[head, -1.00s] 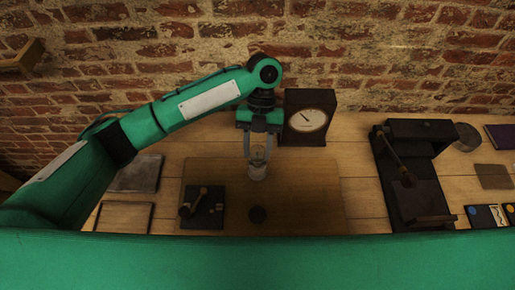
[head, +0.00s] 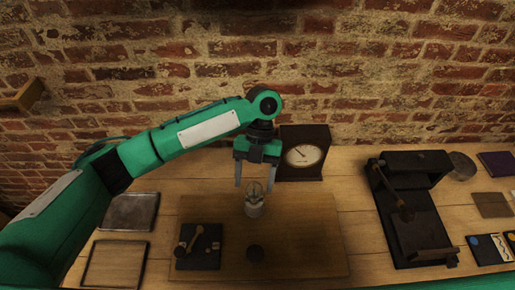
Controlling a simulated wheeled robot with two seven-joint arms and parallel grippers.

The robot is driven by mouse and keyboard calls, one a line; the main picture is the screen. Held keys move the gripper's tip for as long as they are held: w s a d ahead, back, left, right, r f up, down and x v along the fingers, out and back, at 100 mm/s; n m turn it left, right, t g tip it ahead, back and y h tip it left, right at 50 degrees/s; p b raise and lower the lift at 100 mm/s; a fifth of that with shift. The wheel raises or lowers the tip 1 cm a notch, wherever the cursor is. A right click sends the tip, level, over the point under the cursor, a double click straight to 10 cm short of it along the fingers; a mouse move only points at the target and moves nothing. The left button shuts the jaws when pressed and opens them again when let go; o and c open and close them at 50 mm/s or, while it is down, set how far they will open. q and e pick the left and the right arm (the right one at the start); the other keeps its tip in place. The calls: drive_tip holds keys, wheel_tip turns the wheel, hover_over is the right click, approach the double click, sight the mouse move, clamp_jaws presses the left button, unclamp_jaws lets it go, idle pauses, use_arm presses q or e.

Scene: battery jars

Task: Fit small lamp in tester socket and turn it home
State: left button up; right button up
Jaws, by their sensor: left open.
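A small clear glass lamp (head: 254,189) stands upright on the wooden board, in or on a pale round base (head: 254,209) that I take to be the tester socket. How deep the lamp sits in it is too small to tell. My left gripper (head: 255,186) comes down from above with its fingers spread, one on each side of the glass, with a gap visible. It is open and holds nothing. My right gripper is not in view.
A dark-cased dial meter (head: 304,155) stands just behind. A black switch block (head: 199,247) and a small dark disc (head: 255,254) sit on the board (head: 310,240). A large black lever device (head: 412,210) stands right. Flat trays (head: 115,264) lie left.

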use_arm(q)
drive_tip(key=b+v, duration=0.1)
drive_tip(key=v, duration=1.1)
